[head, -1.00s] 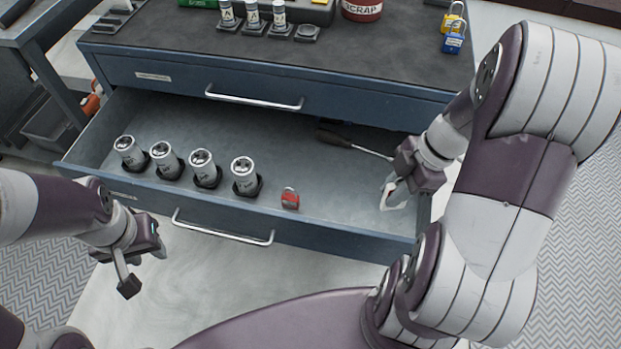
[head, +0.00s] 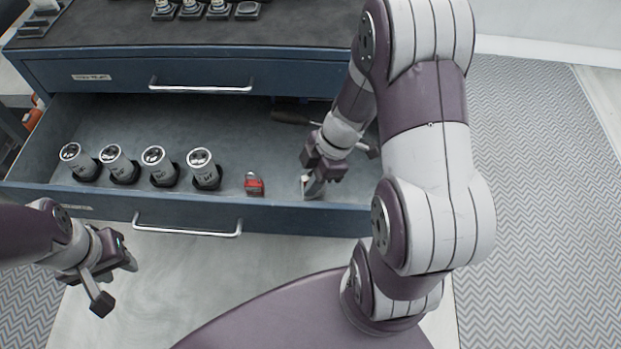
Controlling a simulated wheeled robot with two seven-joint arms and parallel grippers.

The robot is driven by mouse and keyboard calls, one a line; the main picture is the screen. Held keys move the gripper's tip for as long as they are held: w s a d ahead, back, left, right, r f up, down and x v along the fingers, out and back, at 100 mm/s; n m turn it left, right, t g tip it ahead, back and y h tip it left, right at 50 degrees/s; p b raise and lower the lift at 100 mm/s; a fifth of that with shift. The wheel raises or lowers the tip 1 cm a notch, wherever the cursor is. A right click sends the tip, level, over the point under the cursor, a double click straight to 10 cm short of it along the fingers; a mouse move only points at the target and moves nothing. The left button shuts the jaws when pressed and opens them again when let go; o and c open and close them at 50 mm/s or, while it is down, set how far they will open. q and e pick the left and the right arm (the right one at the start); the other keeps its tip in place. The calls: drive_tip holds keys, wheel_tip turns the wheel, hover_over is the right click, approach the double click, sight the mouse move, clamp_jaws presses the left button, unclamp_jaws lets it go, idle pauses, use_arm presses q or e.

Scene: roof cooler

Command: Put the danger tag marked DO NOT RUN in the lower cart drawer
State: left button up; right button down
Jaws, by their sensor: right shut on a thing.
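The lower cart drawer (head: 290,219) is pulled open below the closed upper drawer. My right gripper (head: 313,186) reaches down inside its right part, near the front wall. It is shut on the danger tag (head: 308,190), of which only a small whitish piece shows. The tag's lettering cannot be read, and I cannot tell whether it touches the drawer floor. My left gripper (head: 116,281) is empty, its fingers apart, in front of the drawer at the lower left.
A red padlock (head: 254,184) lies in the drawer just left of the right gripper. Several grey cylinders (head: 204,170) stand in holders further left. A dark-handled tool (head: 290,117) lies behind, partly hidden by my arm. The drawer floor behind the cylinders is clear.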

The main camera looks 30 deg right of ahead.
drive_tip(key=c, duration=1)
unclamp_jaws()
drive_tip(key=shift+f, duration=0.1)
drive_tip(key=w+p+v, duration=0.1)
drive_tip(key=p+v, duration=0.3)
drive_tip(key=v, duration=0.8)
drive_tip(key=s+a+m+h, duration=0.1)
drive_tip(key=a+m, duration=0.1)
drive_tip(key=m, duration=0.3)
drive_tip(key=s+a+m+h, duration=0.1)
drive_tip(key=a+m+h, duration=0.1)
drive_tip(key=m, duration=0.3)
drive_tip(key=s+a+m+h, duration=0.1)
drive_tip(key=a+m, duration=0.2)
drive_tip(key=m, duration=0.3)
drive_tip(key=shift+s+f+t+h, duration=0.1)
drive_tip(key=shift+s+t+h, duration=0.2)
drive_tip(key=shift+s, duration=0.05)
